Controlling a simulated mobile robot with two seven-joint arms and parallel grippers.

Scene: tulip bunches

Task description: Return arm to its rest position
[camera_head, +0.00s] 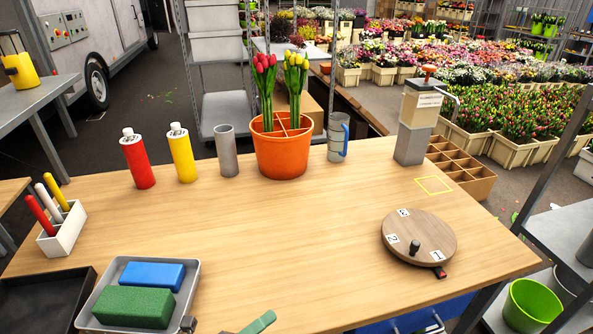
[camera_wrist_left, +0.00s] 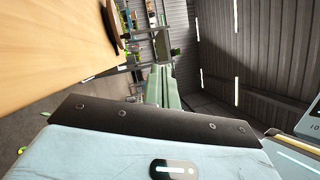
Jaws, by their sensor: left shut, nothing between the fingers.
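My left gripper (camera_head: 266,318) shows only as a pale green tip at the bottom edge of the head view, in front of the table's near side. In the left wrist view its pale green fingers (camera_wrist_left: 164,72) are together, with nothing between them. The wooden table (camera_head: 290,235) lies beyond it; its top also shows at the upper left of the wrist view (camera_wrist_left: 50,45). Most of my left arm is out of the head view. My right gripper is in neither view.
A grey tray (camera_head: 193,290) with blue and green blocks is left of the gripper. A round wooden turntable (camera_head: 440,238) is at right. An orange pot (camera_head: 282,155) with tulips, bottles (camera_head: 137,163) and a dispenser (camera_head: 411,140) stand along the back. The table's middle is clear.

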